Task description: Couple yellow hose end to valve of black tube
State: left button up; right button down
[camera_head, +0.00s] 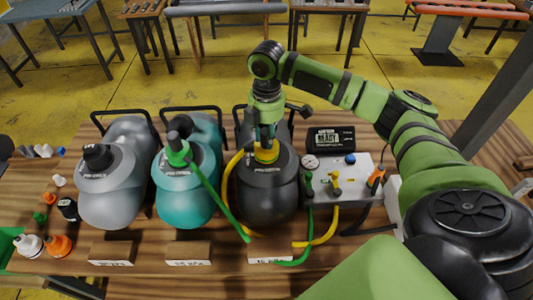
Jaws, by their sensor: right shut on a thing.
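The black tube (266,195) lies third from the left on the wooden table. The yellow hose end (266,153) is at the valve on top of it, upright as far as I can see. My right gripper (266,136) points down from above and is shut on the yellow hose end. The black tube's valve is hidden under the hose end and gripper, so I cannot tell whether the two are joined. The yellow hose (227,185) loops down the black tube's left side and runs to the pump box (345,183). My left gripper is not in view.
A teal tube (186,197) with a green hose end (178,153) on top and a grey tube (112,190) lie to the left. The green hose (215,196) crosses toward the pump box. Labelled wooden blocks (188,253) line the front. Small caps and bottles crowd the left.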

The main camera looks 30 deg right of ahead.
jog(key=m, duration=0.4)
jog(key=c, duration=0.8)
grip_release()
jog(key=shift+c, duration=0.2)
notch_tip(320, 180, up, 12)
